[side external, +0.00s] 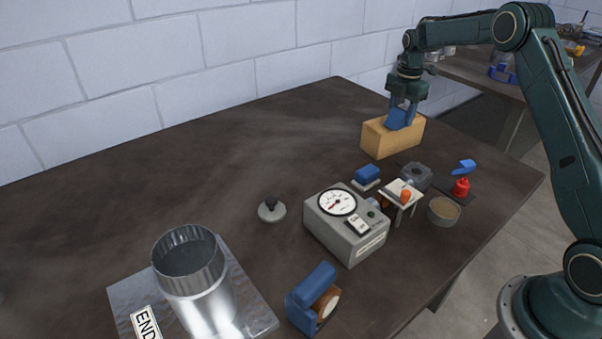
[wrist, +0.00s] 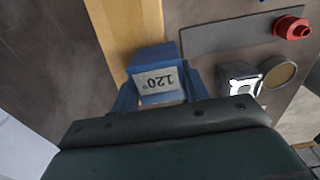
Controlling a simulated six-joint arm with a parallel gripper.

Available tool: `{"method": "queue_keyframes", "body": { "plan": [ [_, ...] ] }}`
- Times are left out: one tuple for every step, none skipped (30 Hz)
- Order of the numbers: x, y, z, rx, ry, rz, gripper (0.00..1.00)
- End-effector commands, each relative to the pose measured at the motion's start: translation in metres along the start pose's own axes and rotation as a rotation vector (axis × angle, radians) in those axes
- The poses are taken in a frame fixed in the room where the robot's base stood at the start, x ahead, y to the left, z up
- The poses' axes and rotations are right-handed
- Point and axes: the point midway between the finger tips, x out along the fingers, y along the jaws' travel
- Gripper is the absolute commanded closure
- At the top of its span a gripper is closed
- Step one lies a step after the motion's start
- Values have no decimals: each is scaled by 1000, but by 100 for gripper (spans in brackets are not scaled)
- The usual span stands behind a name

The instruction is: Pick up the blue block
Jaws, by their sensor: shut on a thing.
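The blue block (side external: 396,119) is at the top of a tan wooden box (side external: 378,143) at the back right of the table. In the wrist view the blue block (wrist: 157,76) shows a label reading 120°. My gripper (side external: 405,108) points down at the box, with its fingers on both sides of the block. In the wrist view my gripper (wrist: 160,92) is shut on the block. The block looks tilted in the side view. I cannot tell whether its lower part still touches the box.
A grey gauge box (side external: 346,224) stands mid-table, with a small blue-topped item (side external: 367,175), a red item (side external: 461,187) and a round tin (side external: 444,211) nearby. A metal duct (side external: 196,280) stands on a plate at front left.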

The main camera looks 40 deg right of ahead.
Motion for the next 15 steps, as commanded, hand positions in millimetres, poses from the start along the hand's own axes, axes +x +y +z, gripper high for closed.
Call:
{"method": "queue_keyframes", "body": {
  "plan": [
    [-6, 1, 0, 0, -2, 4, 92],
    [-9, 1, 0, 0, -2, 5, 92],
    [-14, 1, 0, 0, -2, 5, 92],
    [-18, 1, 0, 0, -2, 5, 92],
    [-22, 1, 0, 0, -3, 6, 92],
    [-28, 1, 0, 0, -3, 6, 92],
    [-32, 1, 0, 0, -2, 5, 92],
    [-38, 1, 0, 0, -3, 7, 92],
    [-46, 1, 0, 0, -3, 7, 92],
    [-52, 1, 0, 0, -3, 7, 92],
    [-58, 1, 0, 0, -3, 7, 92],
    [-66, 1, 1, 0, -3, 7, 92],
    [-73, 1, 0, 0, -3, 7, 92],
    [-80, 1, 0, 0, -4, 7, 92],
    [-90, 1, 0, 0, -4, 8, 92]
  ]
}}
